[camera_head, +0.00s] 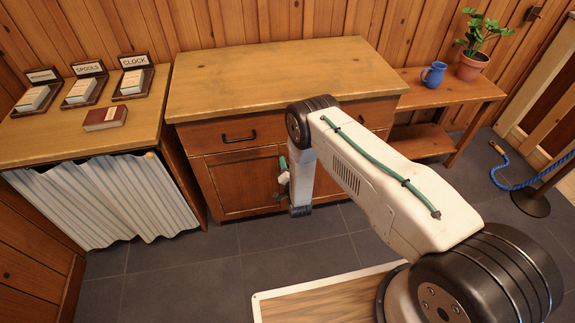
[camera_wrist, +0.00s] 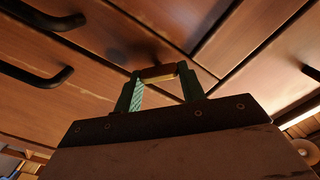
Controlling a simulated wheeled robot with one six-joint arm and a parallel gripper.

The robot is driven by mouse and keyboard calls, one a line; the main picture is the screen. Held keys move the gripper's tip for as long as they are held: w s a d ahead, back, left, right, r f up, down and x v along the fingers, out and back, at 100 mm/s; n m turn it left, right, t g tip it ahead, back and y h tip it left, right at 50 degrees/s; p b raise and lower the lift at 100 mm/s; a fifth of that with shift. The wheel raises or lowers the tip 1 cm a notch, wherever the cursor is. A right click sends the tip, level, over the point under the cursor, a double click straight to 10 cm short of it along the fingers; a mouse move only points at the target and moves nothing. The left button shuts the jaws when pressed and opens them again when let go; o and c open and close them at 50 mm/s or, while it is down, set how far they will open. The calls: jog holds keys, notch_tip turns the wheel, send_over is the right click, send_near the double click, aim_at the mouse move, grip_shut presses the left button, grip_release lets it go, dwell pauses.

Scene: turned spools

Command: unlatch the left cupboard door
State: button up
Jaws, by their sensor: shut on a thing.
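The wooden cupboard (camera_head: 270,78) stands against the back wall, with drawers above and doors below. Its left door (camera_head: 238,182) appears closed, flush with the front. My gripper (camera_head: 283,180) is at this door's right side, partly hidden behind my arm. In the wrist view, the green fingers of my gripper (camera_wrist: 159,80) are shut on a small wooden latch (camera_wrist: 158,72) at the seam of the door panels. The latch is hidden in the head view, and I cannot tell how far it is turned.
A black drawer handle (camera_head: 239,137) sits above the left door. A curtained counter (camera_head: 150,110) with label stands and a red book (camera_head: 105,118) is at left. A bench (camera_head: 455,88) with a blue jug (camera_head: 433,74) and a plant (camera_head: 474,62) is at right. Floor before the cupboard is clear.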

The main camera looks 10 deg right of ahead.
jog(key=shift+f+m, duration=0.2)
jog(key=shift+m, duration=4.4)
jog(key=o, duration=1)
jog(key=s, duration=0.8)
